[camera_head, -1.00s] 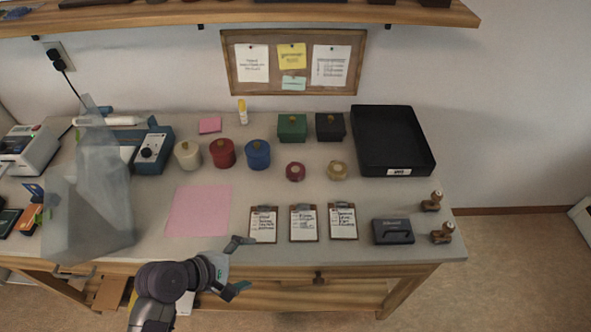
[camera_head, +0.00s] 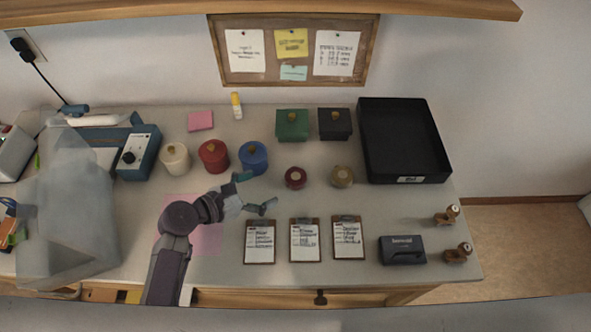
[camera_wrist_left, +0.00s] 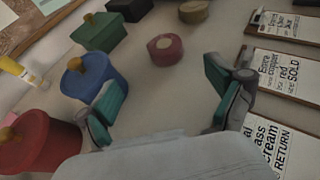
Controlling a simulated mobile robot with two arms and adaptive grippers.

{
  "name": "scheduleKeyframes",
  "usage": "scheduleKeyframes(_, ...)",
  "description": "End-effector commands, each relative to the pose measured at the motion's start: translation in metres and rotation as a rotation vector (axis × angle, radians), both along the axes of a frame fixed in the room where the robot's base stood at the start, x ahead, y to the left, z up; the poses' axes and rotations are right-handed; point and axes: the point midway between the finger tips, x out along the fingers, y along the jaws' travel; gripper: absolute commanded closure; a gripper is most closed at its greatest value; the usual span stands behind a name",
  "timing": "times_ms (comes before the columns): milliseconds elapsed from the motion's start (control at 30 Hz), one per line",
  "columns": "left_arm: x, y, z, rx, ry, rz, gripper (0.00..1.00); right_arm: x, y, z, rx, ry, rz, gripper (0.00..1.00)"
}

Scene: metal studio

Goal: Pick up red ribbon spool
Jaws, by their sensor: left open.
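The red ribbon spool (camera_head: 295,178) is a small dark red roll with a pale centre, standing on the table right of the blue canister and above the clipboards. In the left wrist view the spool (camera_wrist_left: 165,49) is ahead of the fingers, between their lines and apart from them. My left gripper (camera_head: 256,191) is open and empty, over the table to the left of the spool. Its two teal-padded fingers (camera_wrist_left: 165,98) show spread in the left wrist view. My right gripper is not in view.
A tan spool (camera_head: 341,176) stands right of the red one. The blue canister (camera_head: 253,158) and red canister (camera_head: 213,157) are close behind the gripper. Clipboards (camera_head: 305,241) lie in front. A black tray (camera_head: 441,150) is at the right.

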Motion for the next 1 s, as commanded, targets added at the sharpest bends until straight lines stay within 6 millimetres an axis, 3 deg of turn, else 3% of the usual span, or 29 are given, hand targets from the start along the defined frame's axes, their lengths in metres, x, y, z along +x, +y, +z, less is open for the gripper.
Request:
scheduleKeyframes(133, 0.019, -0.024, -0.011, -0.003, 0.000, -0.001, 0.07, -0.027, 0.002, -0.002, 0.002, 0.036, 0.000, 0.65)
scheduleKeyframes(267, 0.031, -0.039, -0.020, 0.000, -0.002, -0.002, 0.07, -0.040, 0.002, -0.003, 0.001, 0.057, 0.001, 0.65)
scheduleKeyframes(467, 0.039, -0.049, -0.025, 0.002, -0.002, -0.001, 0.07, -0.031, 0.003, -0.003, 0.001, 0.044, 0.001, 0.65)
scheduleKeyframes(633, 0.050, -0.068, -0.031, 0.001, -0.002, -0.003, 0.07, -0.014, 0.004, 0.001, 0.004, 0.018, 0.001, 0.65)
scheduleKeyframes(800, 0.062, -0.085, -0.040, 0.003, -0.002, -0.002, 0.07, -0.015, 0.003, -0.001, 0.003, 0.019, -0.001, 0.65)
scheduleKeyframes(1000, 0.065, -0.088, -0.042, 0.003, -0.002, -0.002, 0.07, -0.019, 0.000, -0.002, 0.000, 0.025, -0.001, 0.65)
